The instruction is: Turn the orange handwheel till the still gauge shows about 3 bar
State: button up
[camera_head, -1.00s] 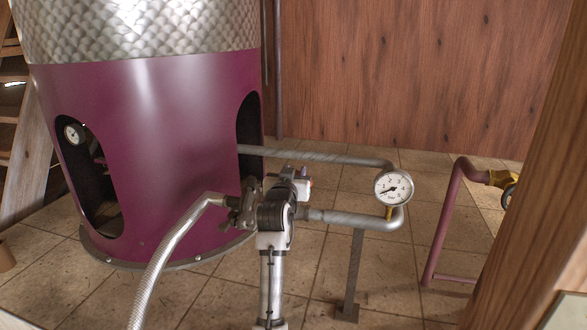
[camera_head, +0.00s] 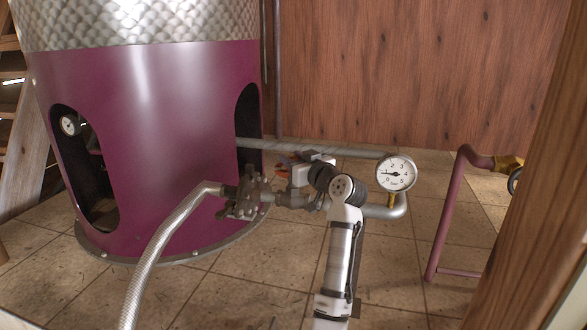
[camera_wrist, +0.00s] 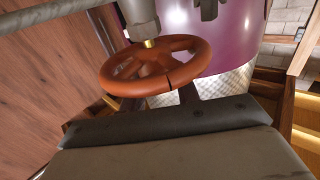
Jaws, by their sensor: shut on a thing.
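The orange handwheel (camera_wrist: 135,82) fills the middle of the wrist view, below a grey valve body with a brass stem. My gripper (camera_wrist: 187,94) is shut on the near side of its rim; a dark finger reaches up to it. In the head view only a sliver of orange (camera_head: 284,161) shows beside my white gripper body, and the rest of the wheel is hidden. The round white still gauge (camera_head: 396,173) stands on the pipe to the right. Its needle points left, at about 1 on the 0 to 5 scale.
The purple still (camera_head: 170,120) stands at left, with a second small dial (camera_head: 70,125) in its opening. A silver hose (camera_head: 160,245) runs to the grey pipe fitting (camera_head: 245,195). A purple pipe (camera_head: 443,215) and wooden post (camera_head: 530,190) stand at right.

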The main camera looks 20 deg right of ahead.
jog(key=shift+n+y+b, duration=0.45)
jog(key=shift+n+y, duration=0.15)
jog(key=shift+y, duration=0.3)
jog(key=o, duration=1)
jog(key=shift+c, duration=0.2)
jog(key=shift+s, duration=0.1)
jog(key=b+v, duration=0.3)
jog(key=v, duration=1)
jog(key=shift+s+d+r, duration=0.2)
jog(key=shift+s, duration=0.1)
